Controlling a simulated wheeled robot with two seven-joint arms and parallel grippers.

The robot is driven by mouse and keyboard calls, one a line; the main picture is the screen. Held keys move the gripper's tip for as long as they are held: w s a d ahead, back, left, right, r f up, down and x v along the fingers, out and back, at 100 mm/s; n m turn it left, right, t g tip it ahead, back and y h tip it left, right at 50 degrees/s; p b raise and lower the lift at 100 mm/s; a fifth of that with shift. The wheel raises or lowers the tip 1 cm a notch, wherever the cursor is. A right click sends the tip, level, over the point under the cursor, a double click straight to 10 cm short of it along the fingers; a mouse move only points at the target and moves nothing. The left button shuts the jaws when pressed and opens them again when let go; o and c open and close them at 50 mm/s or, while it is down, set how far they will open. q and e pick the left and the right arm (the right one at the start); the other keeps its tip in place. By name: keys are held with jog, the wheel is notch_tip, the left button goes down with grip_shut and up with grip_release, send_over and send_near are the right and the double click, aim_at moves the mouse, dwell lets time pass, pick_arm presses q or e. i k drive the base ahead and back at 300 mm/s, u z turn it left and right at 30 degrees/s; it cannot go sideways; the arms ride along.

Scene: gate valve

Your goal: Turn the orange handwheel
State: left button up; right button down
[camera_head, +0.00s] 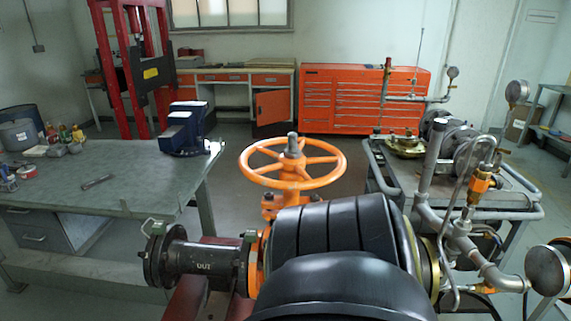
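The orange handwheel (293,184) lies level in the middle of the camera_head view. It is a round rim with spokes, and a grey stem (293,146) stands up through its hub. Below it is the orange valve neck (270,208). A dark flanged pipe marked "OUT" (200,262) runs left from the valve. Large black rounded shapes in the foreground hide the lower right of the valve. Neither of my grippers can be made out in the view, and nothing is seen touching the wheel.
A green-topped workbench (120,180) with a blue vise (186,130) stands left. A cart (400,170) with pipes and gauges stands right. A red tool cabinet (360,95) and a red press frame (108,50) are behind. Open floor lies behind the wheel.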

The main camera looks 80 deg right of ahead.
aim_at(288, 162)
jog(key=u, duration=0.7)
jog(key=i, duration=0.55)
jog(key=z, duration=2.95)
